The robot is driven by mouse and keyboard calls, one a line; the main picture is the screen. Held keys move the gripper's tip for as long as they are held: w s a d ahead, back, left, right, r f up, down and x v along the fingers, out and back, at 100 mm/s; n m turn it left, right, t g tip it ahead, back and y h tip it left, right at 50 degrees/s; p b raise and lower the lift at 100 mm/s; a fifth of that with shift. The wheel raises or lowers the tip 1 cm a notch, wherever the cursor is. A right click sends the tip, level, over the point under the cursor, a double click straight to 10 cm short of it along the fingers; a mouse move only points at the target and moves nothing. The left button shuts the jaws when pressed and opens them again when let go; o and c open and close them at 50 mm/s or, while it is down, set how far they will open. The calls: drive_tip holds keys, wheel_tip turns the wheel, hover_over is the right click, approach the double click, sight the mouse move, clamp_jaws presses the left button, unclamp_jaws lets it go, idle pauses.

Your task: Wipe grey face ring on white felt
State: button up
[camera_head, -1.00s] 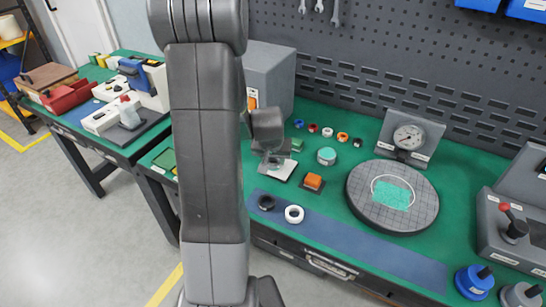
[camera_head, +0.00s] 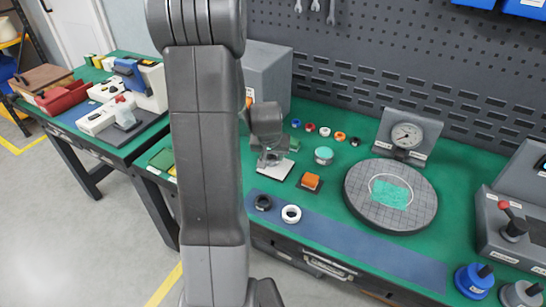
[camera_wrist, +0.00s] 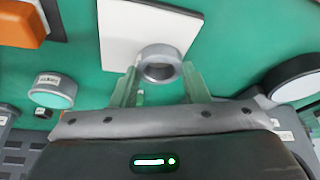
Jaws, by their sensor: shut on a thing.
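The grey face ring (camera_wrist: 160,63) is held between the two fingers of my gripper (camera_wrist: 160,84) in the wrist view. The white felt (camera_wrist: 118,38) is a pale square pad behind the ring there. It also shows in the head view (camera_head: 284,173), just below my gripper (camera_head: 270,156). The ring overlaps the felt's lower right part in the wrist view. I cannot tell whether it touches the felt. In the head view the ring is too small to make out in the fingers.
An orange block on a dark pad (camera_head: 311,181) and a teal-topped jar (camera_head: 324,155) stand close to the right. A black ring (camera_head: 263,203) and a white ring (camera_head: 291,214) lie on the blue strip (camera_head: 345,243). A round gridded plate (camera_head: 418,221) lies further right.

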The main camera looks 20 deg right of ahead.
wheel_tip(320, 180, up, 4)
drive_tip(key=shift+s+r+p, duration=0.1)
drive_tip(key=shift+s+p, duration=0.05)
drive_tip(key=shift+p, duration=0.75)
drive_tip(key=shift+r+p, duration=0.5)
drive_tip(key=shift+r, duration=0.2)
wheel_tip(320, 180, up, 2)
drive_tip(key=shift+r+p, duration=0.25)
drive_tip(key=shift+p, duration=0.5)
